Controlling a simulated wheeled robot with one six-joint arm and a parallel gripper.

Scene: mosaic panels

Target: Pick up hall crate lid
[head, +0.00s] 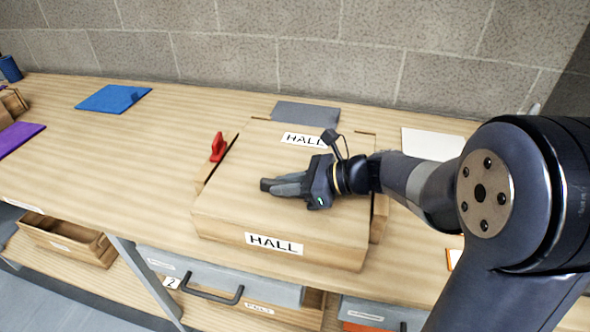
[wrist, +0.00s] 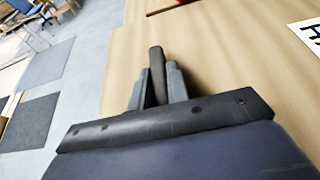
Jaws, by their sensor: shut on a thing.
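The hall crate lid (head: 240,205) is a wide pale wooden board with a HALL label near its back and another at its front. It covers the hall crate, whose side wall (head: 379,218) shows at the right. My gripper (head: 268,186) is over the middle of the lid, coming in from the right. In the wrist view my gripper (wrist: 157,68) is shut on a dark upright grip bar (wrist: 157,60) on the lid (wrist: 225,65). I cannot tell whether the lid is raised off the crate. The crate's inside is hidden.
A red piece (head: 218,147) stands at the crate's left. A grey panel (head: 306,114) lies behind it, a white panel (head: 430,143) to the right, and a blue panel (head: 112,98) farther left. Drawers (head: 225,283) sit below the bench.

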